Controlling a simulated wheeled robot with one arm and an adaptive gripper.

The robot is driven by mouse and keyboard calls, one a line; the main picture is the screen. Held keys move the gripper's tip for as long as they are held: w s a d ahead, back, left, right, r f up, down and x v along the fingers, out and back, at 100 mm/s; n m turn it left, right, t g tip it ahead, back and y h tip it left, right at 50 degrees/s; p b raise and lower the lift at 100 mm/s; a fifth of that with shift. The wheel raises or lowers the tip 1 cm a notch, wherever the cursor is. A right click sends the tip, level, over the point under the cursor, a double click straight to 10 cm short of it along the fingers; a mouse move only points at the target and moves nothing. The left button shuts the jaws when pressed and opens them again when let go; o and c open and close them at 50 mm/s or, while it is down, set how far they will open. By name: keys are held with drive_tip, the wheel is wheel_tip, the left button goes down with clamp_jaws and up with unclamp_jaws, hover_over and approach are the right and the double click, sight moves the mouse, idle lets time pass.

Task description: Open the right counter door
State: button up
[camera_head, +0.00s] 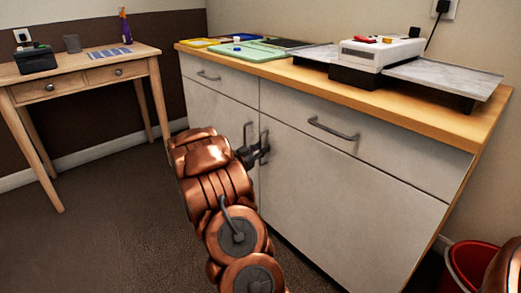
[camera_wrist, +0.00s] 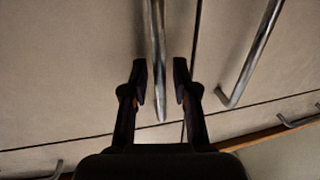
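The right counter door (camera_head: 335,190) is a pale panel under the right drawer and looks closed. Its upright metal handle (camera_wrist: 157,60) lies between the two dark fingers of my gripper (camera_wrist: 162,82) in the wrist view. The fingers are apart, with a visible gap on each side of the handle. In the head view my gripper (camera_head: 259,151) is at the door seam, and my copper arm hides part of the left door (camera_head: 222,112). The left door's handle (camera_wrist: 248,55) is outside the fingers, to the right in the wrist view.
Drawers with bar handles (camera_head: 333,129) run above the doors. The wooden countertop (camera_head: 440,121) bears a white device (camera_head: 382,51) and coloured trays (camera_head: 250,50). A red bin (camera_head: 468,268) stands at the counter's right end. A wooden desk (camera_head: 80,69) is at left, with open floor between.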

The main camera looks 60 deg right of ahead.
clamp_jaws()
idle(0.4)
